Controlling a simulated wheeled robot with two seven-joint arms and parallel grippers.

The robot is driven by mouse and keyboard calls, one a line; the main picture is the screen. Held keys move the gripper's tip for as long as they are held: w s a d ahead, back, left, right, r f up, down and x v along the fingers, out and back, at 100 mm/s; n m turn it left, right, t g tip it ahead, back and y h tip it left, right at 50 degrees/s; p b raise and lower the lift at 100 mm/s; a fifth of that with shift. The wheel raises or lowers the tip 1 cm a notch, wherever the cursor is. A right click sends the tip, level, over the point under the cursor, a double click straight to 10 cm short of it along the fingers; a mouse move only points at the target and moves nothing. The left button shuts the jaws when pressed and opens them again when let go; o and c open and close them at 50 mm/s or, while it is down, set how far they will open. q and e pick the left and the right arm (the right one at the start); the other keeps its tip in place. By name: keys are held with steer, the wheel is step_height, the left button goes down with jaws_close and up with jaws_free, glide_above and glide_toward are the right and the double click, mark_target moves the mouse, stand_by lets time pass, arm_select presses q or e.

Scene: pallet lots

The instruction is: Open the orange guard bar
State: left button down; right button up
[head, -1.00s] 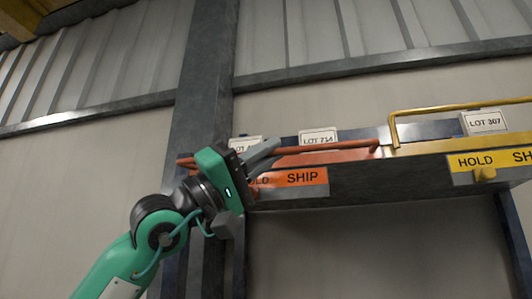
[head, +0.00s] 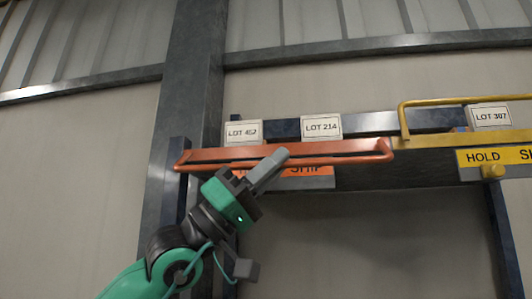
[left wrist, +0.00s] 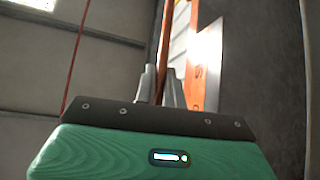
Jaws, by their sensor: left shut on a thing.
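The orange guard bar (head: 340,158) runs across the front of the orange shelf section in the head view, below the lot cards and over the top of the orange HOLD/SHIP label. My left gripper (head: 276,160) is shut on the bar near its middle. In the left wrist view the bar (left wrist: 166,45) passes between the two grey fingers (left wrist: 160,88). The orange label (head: 315,170) is partly hidden by the bar and my gripper. My right gripper is not in view.
Cards LOT 452 (head: 243,132) and LOT 214 (head: 321,127) stand behind the bar. To the right are a yellow guard bar (head: 440,102), a yellow label with a knob (head: 492,170) and card LOT 307 (head: 490,116). A dark post (head: 185,90) rises at the left.

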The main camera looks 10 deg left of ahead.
arm_select(q)
steer(key=shift+w+a+f+m+g+h+p, duration=0.25)
steer(key=shift+m+g+p, duration=0.35)
steer(key=shift+m+g, duration=0.6)
steer(key=shift+w+d+r+m+g+p, duration=0.1)
steer(key=shift+w+m+g+p, duration=0.25)
steer(key=shift+m+g+p, duration=0.6)
steer(key=shift+w+a+f+m+g+h+p, duration=0.15)
steer(key=shift+w+m+g+p, duration=0.15)
steer(key=shift+m+g, duration=1.1)
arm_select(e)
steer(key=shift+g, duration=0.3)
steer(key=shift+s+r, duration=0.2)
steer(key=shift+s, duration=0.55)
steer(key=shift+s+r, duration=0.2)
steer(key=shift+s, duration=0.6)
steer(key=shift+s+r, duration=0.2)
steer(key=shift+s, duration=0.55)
arm_select(q)
steer(key=shift+d, duration=0.1)
